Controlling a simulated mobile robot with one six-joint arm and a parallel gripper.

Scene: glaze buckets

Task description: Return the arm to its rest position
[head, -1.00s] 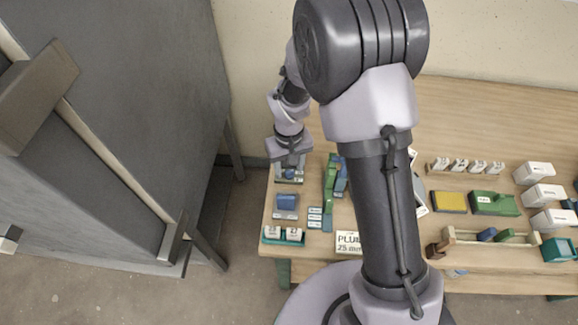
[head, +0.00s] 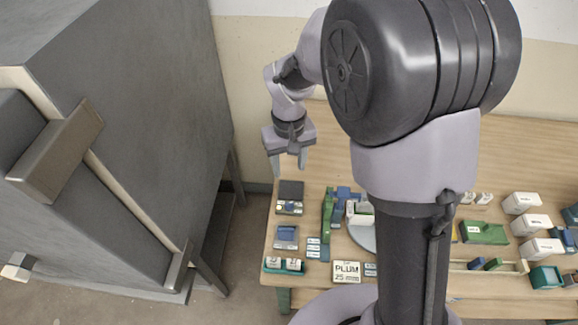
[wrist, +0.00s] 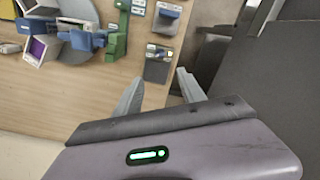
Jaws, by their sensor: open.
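My gripper (head: 288,163) is open and empty. In the head view it hangs fingers down above the far left part of the wooden table (head: 330,130), just beyond a dark scale-like device (head: 289,197). In the wrist view the two grey fingers of my gripper (wrist: 160,88) stand apart with nothing between them, and the dark device (wrist: 158,64) lies beyond the tips. My arm rises high in the head view and hides the middle of the table.
A large grey cabinet (head: 130,130) with handles stands left of the table, a floor gap between them. Blue and green items (head: 327,215), a PLUM sign (head: 347,272) and white boxes (head: 530,224) stand on the table. The wall is behind.

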